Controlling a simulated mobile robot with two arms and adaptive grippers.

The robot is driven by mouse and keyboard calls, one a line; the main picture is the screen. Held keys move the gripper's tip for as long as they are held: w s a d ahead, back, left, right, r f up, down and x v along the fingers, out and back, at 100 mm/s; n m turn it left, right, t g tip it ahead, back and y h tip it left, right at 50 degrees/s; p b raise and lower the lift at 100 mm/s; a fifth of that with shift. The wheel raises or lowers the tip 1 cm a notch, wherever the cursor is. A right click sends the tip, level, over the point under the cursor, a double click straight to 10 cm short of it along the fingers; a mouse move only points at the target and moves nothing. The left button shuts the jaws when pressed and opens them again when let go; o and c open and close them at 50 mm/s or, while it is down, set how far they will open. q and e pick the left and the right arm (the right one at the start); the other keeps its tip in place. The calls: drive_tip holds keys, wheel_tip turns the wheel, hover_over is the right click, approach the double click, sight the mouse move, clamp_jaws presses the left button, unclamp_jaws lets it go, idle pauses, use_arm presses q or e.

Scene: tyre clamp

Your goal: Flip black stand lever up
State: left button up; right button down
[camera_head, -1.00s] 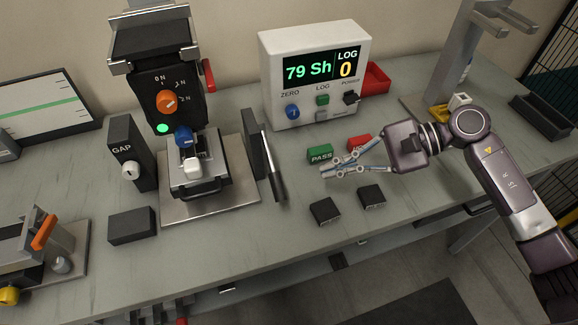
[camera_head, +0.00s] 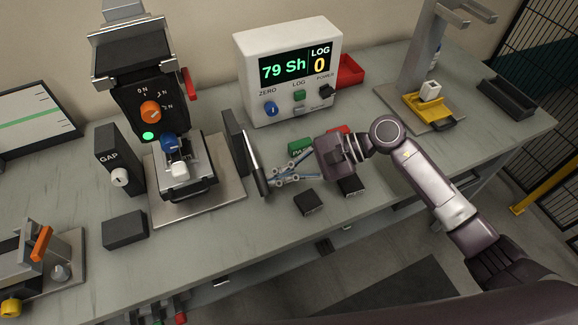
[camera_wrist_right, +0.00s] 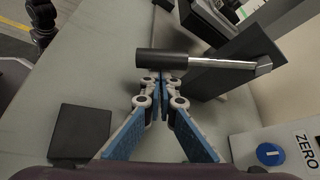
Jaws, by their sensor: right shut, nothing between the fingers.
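The black stand (camera_head: 237,135) is an upright dark block to the right of the tester's base plate. It also shows in the wrist view (camera_wrist_right: 228,68). Its lever has a silver rod and a black grip (camera_head: 263,184), and it slants downward along the stand's right side. In the wrist view the lever's grip (camera_wrist_right: 163,62) lies across the fingertips. My right gripper (camera_head: 270,178) is shut and empty, its tips right at the lever's grip. I cannot tell whether they touch it.
A white meter (camera_head: 288,75) reading 79 Sh stands behind. The green PASS block (camera_head: 301,146) and two small black blocks, one here (camera_head: 308,202), lie near my right gripper. The tester (camera_head: 140,100) stands left. A yellow tray (camera_head: 428,110) is at the right.

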drive_tip(key=shift+a+f, duration=0.15)
drive_tip(key=shift+a, duration=0.1)
use_arm(q)
drive_tip(key=shift+s, duration=0.75)
